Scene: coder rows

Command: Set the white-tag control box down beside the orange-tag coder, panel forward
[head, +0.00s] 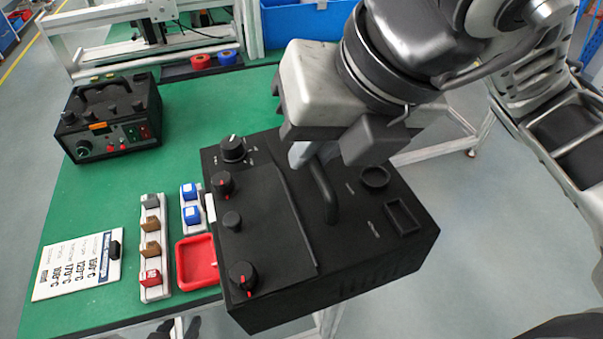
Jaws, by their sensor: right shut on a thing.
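The white-tag control box (262,230) is a large black box with several knobs along its left part and a handle (324,192) on top. Its white tag (210,208) shows at the left edge. My right gripper (328,152) is shut on the handle, and the box appears in front of the table's right edge. Its underside is hidden, so I cannot tell its height. The orange-tag coder (112,122) stands at the back left of the green table, its orange tag (98,126) and panel facing the front. My left gripper is not in view.
On the green table (185,120) are a red tray (197,263), two racks with small coloured blocks (151,225) (191,205) and a printed card (78,265). Red and blue rolls (214,59) lie at the back. The mat right of the coder is clear.

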